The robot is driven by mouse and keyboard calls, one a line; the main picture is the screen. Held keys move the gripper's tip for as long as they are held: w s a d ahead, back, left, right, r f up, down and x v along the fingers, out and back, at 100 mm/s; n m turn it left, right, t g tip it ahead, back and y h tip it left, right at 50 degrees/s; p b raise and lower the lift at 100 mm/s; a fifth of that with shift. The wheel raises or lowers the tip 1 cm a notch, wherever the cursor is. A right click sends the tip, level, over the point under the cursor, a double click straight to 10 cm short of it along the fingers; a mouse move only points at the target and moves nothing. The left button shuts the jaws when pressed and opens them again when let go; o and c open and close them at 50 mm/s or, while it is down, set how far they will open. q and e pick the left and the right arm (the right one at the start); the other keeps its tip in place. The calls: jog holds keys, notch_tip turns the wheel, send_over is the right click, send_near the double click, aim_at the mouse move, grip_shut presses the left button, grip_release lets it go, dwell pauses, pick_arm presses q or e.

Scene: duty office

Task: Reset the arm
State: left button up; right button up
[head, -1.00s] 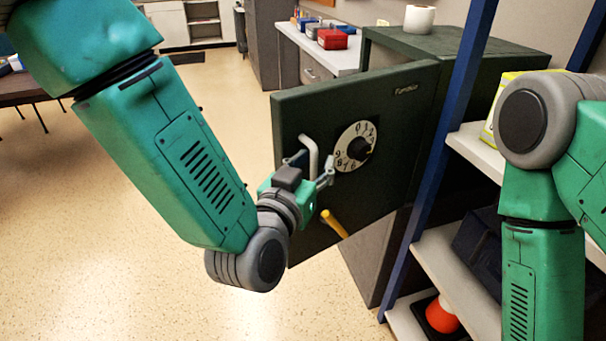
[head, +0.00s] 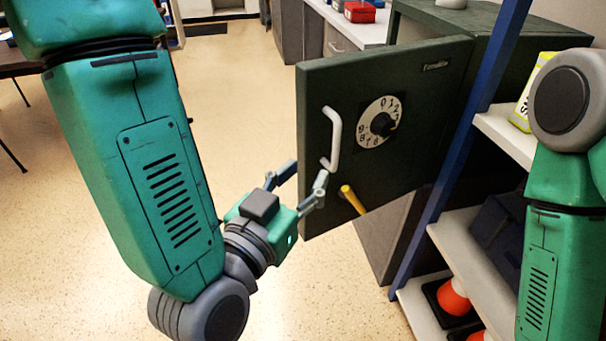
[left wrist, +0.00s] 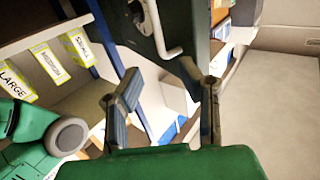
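My left gripper (head: 300,184) is open and empty in the head view, just below and left of the safe door's white handle (head: 333,138), apart from it. Its two spread fingers also show in the left wrist view (left wrist: 168,95), with the handle (left wrist: 158,30) beyond them. The dark green safe door (head: 440,125) stands swung open, with a white numbered dial (head: 379,122) and a yellow lever (head: 353,200). My right arm shows at the right edge of the head view, but its gripper is out of view.
A shelf with blue posts (head: 462,160) and white boards (head: 505,135) stands at right, close to my right arm. Orange cones (head: 453,298) sit on its lower board. A counter with a red box (head: 360,12) is behind. The speckled floor (head: 310,280) at centre is clear.

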pick_arm(q)
jog(key=s+a+f+n+g+y, duration=0.1)
jog(key=s+a+f+g, duration=0.2)
jog(key=f, duration=0.5)
jog(key=a+f+g+y, duration=0.2)
jog(key=a+f+g, duration=0.1)
jog(key=a+f, duration=0.3)
jog(key=s+a+f+n+g+y, duration=0.1)
jog(key=s+a+f+g, duration=0.15)
jog(key=f, duration=0.65)
jog(key=s+a+f+n+g+y, duration=0.1)
jog(key=s+a+f+g, duration=0.2)
jog(key=s+a+f, duration=0.2)
jog(key=s+a+f+n+g+y, duration=0.1)
jog(key=s+a+f+g, duration=0.3)
jog(key=s+a, duration=0.4)
jog(key=shift+s+a+f+y, duration=0.3)
jog(key=shift+s+f+y, duration=0.35)
jog(key=shift+s, duration=0.5)
jog(key=shift+w+f+g, duration=0.1)
jog(key=shift+w+g, duration=0.05)
jog(key=shift+g, duration=0.1)
